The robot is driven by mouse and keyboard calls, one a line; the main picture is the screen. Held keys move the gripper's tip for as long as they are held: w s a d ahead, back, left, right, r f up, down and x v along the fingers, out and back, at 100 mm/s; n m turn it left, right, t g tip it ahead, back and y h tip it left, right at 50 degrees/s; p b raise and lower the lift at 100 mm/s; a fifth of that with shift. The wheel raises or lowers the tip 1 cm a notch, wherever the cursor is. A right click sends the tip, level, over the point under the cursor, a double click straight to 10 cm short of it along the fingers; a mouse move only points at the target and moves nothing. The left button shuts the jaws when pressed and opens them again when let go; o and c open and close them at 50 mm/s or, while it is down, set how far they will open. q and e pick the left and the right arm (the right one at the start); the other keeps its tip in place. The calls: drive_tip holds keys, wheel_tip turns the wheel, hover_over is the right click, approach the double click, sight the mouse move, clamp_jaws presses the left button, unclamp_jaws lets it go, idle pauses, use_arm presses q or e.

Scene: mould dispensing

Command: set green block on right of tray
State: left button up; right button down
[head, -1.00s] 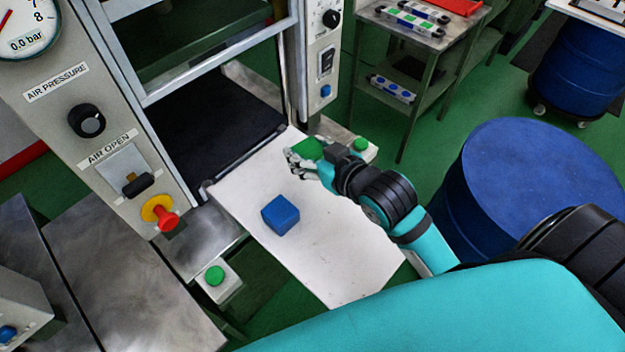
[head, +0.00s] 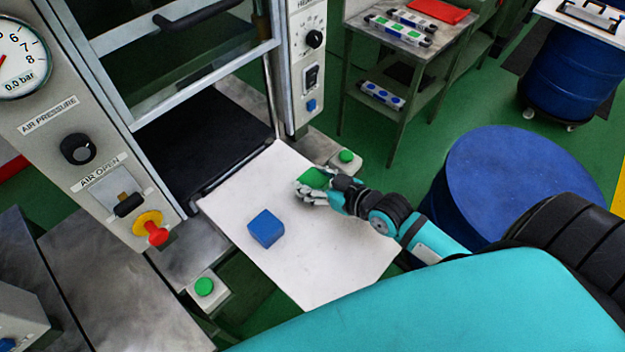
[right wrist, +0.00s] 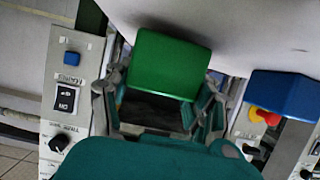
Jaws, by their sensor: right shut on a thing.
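The green block (head: 315,178) is in my right gripper (head: 308,187), over the right side of the white tray (head: 330,243). In the right wrist view the green block (right wrist: 172,63) sits between the fingers of my right gripper (right wrist: 160,90), which is shut on it. I cannot tell whether the block touches the tray. A blue block (head: 266,229) rests on the left part of the tray; it also shows in the right wrist view (right wrist: 284,95). My left gripper is not in view.
The press with its dark opening (head: 215,135) stands behind the tray. Green buttons stand beside the tray, at the left (head: 204,287) and the right (head: 346,156). A blue drum (head: 518,180) is at the right. The front of the tray is clear.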

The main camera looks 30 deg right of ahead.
drive_tip(key=shift+w+f, duration=0.1)
drive_tip(key=shift+f, duration=0.05)
drive_tip(key=shift+f, duration=0.1)
drive_tip(key=c, duration=0.8)
unclamp_jaws()
drive_tip(key=shift+f, duration=0.15)
drive_tip(key=o, duration=0.4)
drive_tip(key=b+v, duration=0.1)
drive_tip(key=v, duration=1)
drive_tip(key=shift+s+d+r+b, duration=0.15)
drive_tip(key=shift+s+r+b, duration=0.15)
drive_tip(key=shift+s, duration=0.3)
